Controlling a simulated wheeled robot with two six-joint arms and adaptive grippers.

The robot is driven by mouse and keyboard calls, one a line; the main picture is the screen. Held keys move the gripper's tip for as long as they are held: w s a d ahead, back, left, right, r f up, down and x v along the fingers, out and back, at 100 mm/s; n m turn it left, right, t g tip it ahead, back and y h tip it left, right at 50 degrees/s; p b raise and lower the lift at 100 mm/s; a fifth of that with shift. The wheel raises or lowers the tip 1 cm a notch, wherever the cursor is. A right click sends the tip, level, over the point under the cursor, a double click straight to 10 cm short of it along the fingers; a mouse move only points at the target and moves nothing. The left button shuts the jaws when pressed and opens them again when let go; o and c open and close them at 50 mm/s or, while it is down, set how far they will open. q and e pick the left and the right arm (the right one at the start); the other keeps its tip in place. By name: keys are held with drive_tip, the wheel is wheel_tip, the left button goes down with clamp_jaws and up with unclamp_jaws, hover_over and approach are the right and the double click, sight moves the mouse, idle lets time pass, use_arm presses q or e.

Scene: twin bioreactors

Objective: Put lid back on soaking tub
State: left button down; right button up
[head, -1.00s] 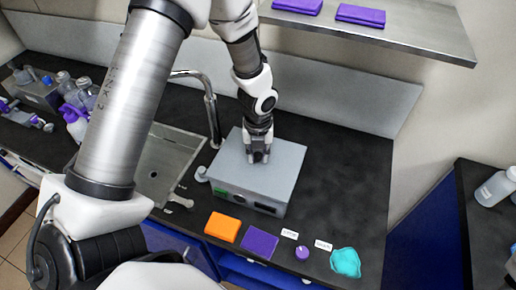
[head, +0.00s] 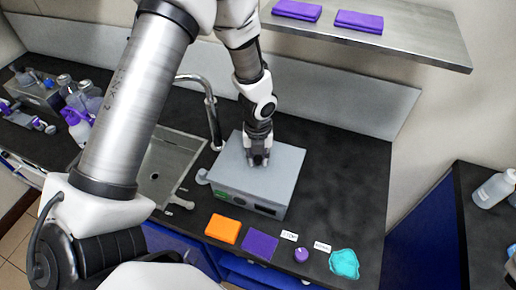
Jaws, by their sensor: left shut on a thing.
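The soaking tub (head: 262,201) is a grey metal box on the black counter, to the right of the sink, with a small green display on its front. Its flat grey lid (head: 285,162) lies over the top; I cannot tell whether it is fully seated. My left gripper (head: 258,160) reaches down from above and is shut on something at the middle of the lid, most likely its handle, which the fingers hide. My right gripper is not in view.
The sink (head: 168,170) with a tall tap (head: 212,115) is just left of the tub. In front lie an orange cloth (head: 223,228), a purple cloth (head: 260,246), a purple round item (head: 301,255) and a turquoise item (head: 344,264). The counter right of the tub is clear.

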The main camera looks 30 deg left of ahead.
use_arm(q)
drive_tip(key=shift+f+p, duration=0.1)
drive_tip(key=shift+p, duration=0.25)
idle(0.6)
drive_tip(key=shift+p, duration=0.45)
drive_tip(key=shift+f, duration=0.15)
idle(0.6)
drive_tip(key=shift+p, duration=0.3)
drive_tip(key=shift+p, duration=0.3)
drive_tip(key=shift+f, duration=0.2)
idle(0.6)
